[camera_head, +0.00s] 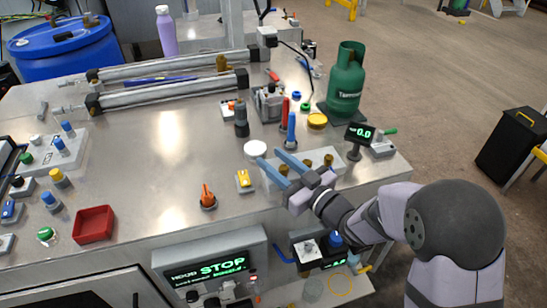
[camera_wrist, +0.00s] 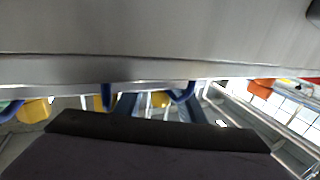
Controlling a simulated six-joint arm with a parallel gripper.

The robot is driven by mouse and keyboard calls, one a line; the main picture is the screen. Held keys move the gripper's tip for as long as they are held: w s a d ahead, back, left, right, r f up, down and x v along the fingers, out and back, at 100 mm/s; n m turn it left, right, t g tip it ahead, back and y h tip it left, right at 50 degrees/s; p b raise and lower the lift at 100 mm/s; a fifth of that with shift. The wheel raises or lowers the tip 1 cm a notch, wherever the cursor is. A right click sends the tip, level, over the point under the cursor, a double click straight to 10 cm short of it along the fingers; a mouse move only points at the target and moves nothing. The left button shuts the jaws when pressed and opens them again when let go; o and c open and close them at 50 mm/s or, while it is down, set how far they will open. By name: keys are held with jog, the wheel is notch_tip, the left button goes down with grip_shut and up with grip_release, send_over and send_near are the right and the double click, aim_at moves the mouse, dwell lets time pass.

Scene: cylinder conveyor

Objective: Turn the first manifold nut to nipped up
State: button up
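A pale manifold block (camera_head: 272,184) sits near the right front edge of the bench, with brass nuts on top. One brass nut (camera_head: 308,163) and another brass nut (camera_head: 328,159) show to the right of my gripper. Which nut is the first I cannot tell; the block's left part is partly hidden by my fingers. Contact with a nut cannot be told. In the wrist view no nut can be made out clearly.
A green gas bottle (camera_head: 346,82) stands behind, with a small display (camera_head: 359,133) reading 0.0 right of the block. Bare bench (camera_head: 150,180) is free further left.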

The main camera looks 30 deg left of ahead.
jog(key=shift+w+a, duration=0.1)
jog(key=shift+a, duration=0.2)
jog(key=shift+c, duration=0.6)
grip_shut()
jog(key=shift+f+m+t+b, duration=0.1)
jog(key=shift+m+t+b, duration=0.2)
jog(key=shift+t+b, duration=0.15)
jog(key=shift+w+t+h, duration=0.1)
jog(key=shift+t+h, duration=0.15)
jog(key=shift+h, duration=0.05)
jog(key=m+t+h+b, duration=0.1)
jog(key=m+t+b, duration=0.1)
jog(key=m+t+h+b, duration=0.1)
jog(key=b, duration=0.1)
jog(key=shift+w+d+f+m+t+h, duration=0.1)
jog(key=shift+w+d+m+t+h, duration=0.2)
jog(key=shift+w+t, duration=0.1)
jog(key=shift+w+d+m+t+h+b, duration=0.2)
jog(key=shift+m+t+h+b, duration=0.2)
jog(key=shift+m+t+h, duration=0.5)
jog(key=shift+w+d+m+t+h+b, duration=0.2)
jog(key=shift+m+t+h+b, duration=0.2)
jog(key=shift+m+t+h, duration=0.45)
jog(key=shift+r+h, duration=0.25)
jog(key=shift+h, duration=0.1)
